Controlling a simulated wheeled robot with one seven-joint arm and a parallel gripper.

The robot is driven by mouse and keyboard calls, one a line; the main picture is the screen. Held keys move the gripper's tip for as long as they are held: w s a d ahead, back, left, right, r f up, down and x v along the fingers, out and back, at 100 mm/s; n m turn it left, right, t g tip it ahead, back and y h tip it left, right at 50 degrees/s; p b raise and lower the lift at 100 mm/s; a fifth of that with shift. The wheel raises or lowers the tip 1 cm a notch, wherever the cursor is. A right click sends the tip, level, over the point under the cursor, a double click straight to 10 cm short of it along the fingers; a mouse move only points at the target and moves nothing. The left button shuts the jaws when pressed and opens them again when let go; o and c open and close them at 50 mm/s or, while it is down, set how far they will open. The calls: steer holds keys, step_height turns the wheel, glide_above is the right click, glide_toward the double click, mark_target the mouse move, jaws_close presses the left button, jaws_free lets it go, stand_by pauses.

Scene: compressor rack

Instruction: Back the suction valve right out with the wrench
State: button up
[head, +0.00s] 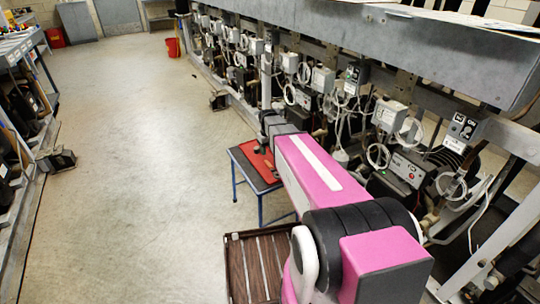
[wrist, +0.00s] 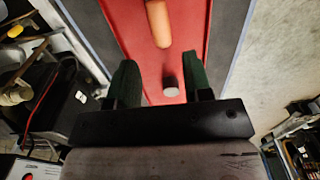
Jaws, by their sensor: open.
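My gripper (wrist: 157,78) is open, with its two dark green fingers spread above a red mat (wrist: 118,12). A small dark cylinder with a pale grey end (wrist: 170,86) shows between the fingers, apart from both. An orange-tan rounded handle (wrist: 157,24) lies on the mat beyond the fingertips; its far end is cut off, so I cannot tell if it belongs to the wrench. In the head view my arm reaches down to the small blue-legged table (head: 240,172) and hides much of it. I cannot pick out the suction valve among the compressor fittings.
The compressor rack (head: 330,85) runs along the right, with control boxes, cables and a grey beam (head: 440,45). A brown slatted crate (head: 235,270) stands near my base. Shelving (head: 20,110) lines the left. The floor (head: 140,150) between is mostly clear.

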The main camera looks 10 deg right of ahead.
mark_target(268, 163)
step_height(268, 163, down, 8)
steer(key=shift+s+f, duration=0.1)
steer(key=shift+f, duration=0.05)
stand_by(0.3)
jaws_close()
steer(key=shift+r, duration=3.55)
